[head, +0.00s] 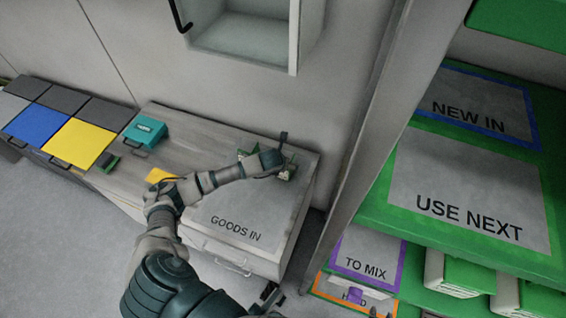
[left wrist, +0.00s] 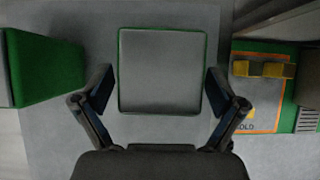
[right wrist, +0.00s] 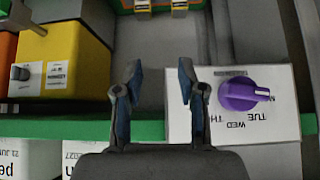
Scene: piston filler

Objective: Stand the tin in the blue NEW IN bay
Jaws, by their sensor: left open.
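A square, grey-topped thing with a green rim, apparently the tin (left wrist: 160,70), lies between the fingers of my left gripper (left wrist: 160,82) in the left wrist view. The fingers are open and apart from it. In the head view my left arm reaches over the GOODS IN counter, where green-edged things (head: 288,170) are partly hidden by the hand. The blue-bordered NEW IN bay (head: 480,100) is on the green shelf at right; its visible part is bare. My right gripper (right wrist: 158,78) is open and empty in the right wrist view.
The USE NEXT bay (head: 465,185) is in front of NEW IN and looks bare. A grey post (head: 385,110) stands between counter and shelves. A white box with a purple knob (right wrist: 240,95) and a yellow box (right wrist: 65,60) flank my right gripper. A teal case (head: 145,130) is on the counter.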

